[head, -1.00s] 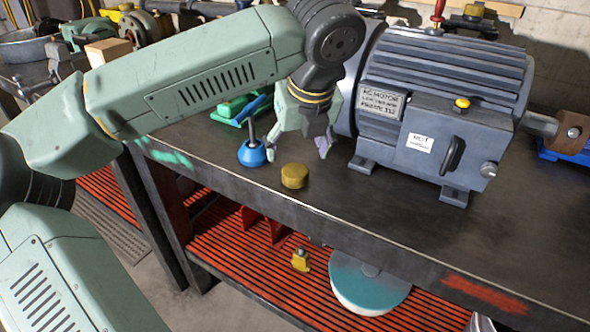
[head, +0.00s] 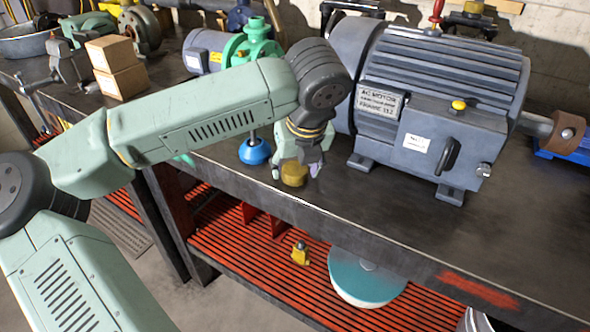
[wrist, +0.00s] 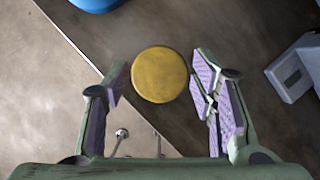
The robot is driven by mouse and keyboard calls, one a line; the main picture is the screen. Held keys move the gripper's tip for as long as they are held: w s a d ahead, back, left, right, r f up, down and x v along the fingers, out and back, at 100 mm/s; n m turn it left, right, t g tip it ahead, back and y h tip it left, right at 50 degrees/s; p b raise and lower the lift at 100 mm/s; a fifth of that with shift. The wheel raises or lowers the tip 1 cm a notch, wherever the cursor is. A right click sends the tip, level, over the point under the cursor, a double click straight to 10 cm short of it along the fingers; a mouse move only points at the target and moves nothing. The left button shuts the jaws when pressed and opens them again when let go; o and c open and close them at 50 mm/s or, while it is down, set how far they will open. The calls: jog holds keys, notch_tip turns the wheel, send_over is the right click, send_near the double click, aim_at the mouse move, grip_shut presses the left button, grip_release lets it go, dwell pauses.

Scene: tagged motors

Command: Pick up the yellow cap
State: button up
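The yellow cap (head: 294,174) is a short, round, dull yellow disc on the dark workbench near its front edge. It also shows in the wrist view (wrist: 160,74), flat face toward the camera. My gripper (head: 298,172) is lowered over the cap in the head view and hides part of it. In the wrist view my gripper (wrist: 164,88) is open, with one purple-padded finger on each side of the cap. A gap shows between the cap and each finger. Whether the fingertips reach down to the bench is not clear.
A blue knob-like object with an upright rod (head: 255,150) stands just left of the cap. A large grey motor (head: 435,100) fills the bench to the right, its foot close by. The bench's front edge (head: 320,212) runs close to the cap. A red slatted shelf (head: 240,255) lies below.

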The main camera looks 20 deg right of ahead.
jog(key=c, duration=0.4)
jog(key=shift+r, duration=0.15)
